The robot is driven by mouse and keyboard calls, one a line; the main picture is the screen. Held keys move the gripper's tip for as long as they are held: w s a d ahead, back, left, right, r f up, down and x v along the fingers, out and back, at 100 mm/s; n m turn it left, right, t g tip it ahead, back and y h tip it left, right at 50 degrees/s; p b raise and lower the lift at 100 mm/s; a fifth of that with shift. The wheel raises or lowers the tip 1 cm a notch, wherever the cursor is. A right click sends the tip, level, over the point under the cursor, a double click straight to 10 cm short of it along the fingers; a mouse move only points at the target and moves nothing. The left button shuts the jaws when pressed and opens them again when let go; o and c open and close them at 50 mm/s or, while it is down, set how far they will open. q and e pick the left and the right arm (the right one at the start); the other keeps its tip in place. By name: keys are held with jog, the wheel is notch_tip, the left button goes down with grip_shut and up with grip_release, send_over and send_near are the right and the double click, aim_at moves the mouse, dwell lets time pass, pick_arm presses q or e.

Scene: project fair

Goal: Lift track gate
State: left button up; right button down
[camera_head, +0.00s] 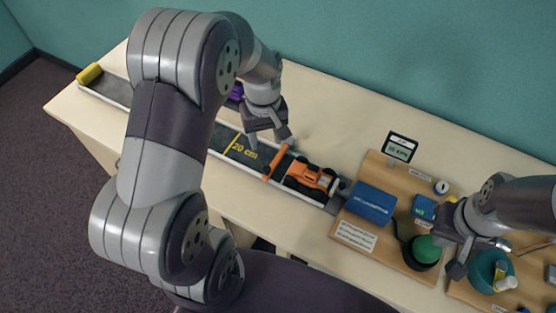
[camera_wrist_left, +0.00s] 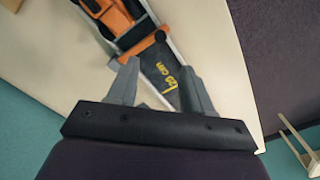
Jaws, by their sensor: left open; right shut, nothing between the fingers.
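The track (camera_head: 225,138) is a long dark strip with pale side rails and a yellow "20 cm" mark. An orange gate bar (camera_head: 277,160) lies across it, in front of an orange toy car (camera_head: 311,180). My left gripper (camera_head: 267,138) is open above the track beside the gate, with nothing in it. In the left wrist view its fingers (camera_wrist_left: 159,80) straddle the track near the mark, with the gate bar (camera_wrist_left: 137,41) just beyond the tips. My right gripper (camera_head: 461,262) is shut and empty near a green dome button (camera_head: 424,249).
Right of the track, a wooden board (camera_head: 375,165) holds a blue block (camera_head: 371,203) and the button. A small display (camera_head: 400,147) stands behind. A teal container (camera_head: 488,268) is near my right gripper. A yellow block (camera_head: 89,74) sits at the track's far left end.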

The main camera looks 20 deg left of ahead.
aim_at(267, 168)
pick_arm(q)
notch_tip(267, 168, down, 11)
jog(key=shift+p, duration=0.75)
jog(key=shift+s+f, duration=0.1)
jog(key=shift+f, duration=0.5)
grip_shut()
